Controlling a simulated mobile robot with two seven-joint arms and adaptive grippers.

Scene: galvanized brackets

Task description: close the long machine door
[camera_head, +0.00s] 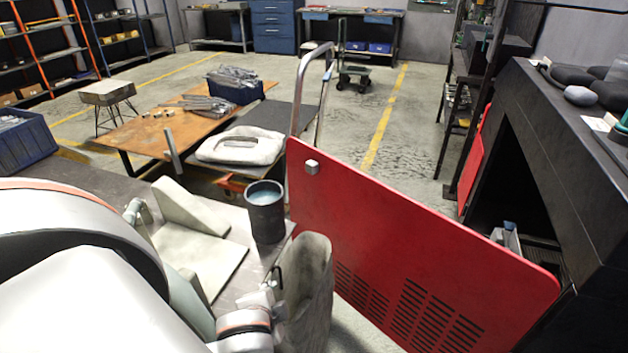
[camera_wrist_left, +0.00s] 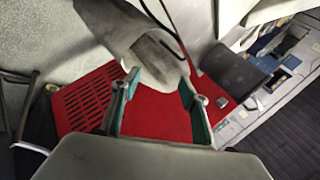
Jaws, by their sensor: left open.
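The long red machine door (camera_head: 415,250) stands open, swung out from the dark machine on the right of the head view. It has slotted vents along its lower part and a small pale square knob (camera_head: 312,167) near its free upper corner. My left gripper (camera_head: 272,292) is low in the head view, mostly hidden by its wrist, left of the door. In the left wrist view my left gripper (camera_wrist_left: 160,85) is open, its two fingers apart with red door (camera_wrist_left: 158,118) showing between and beyond them. I cannot tell if they touch it. My right gripper is not in view.
A grey soft-looking piece (camera_head: 308,300) hangs close by my left gripper, before the door. A dark cup (camera_head: 266,212) and a pale angled bracket (camera_head: 200,240) stand on the near table. The machine's opening (camera_head: 515,190) is dark. A trolley handle (camera_head: 298,90) rises behind the door.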

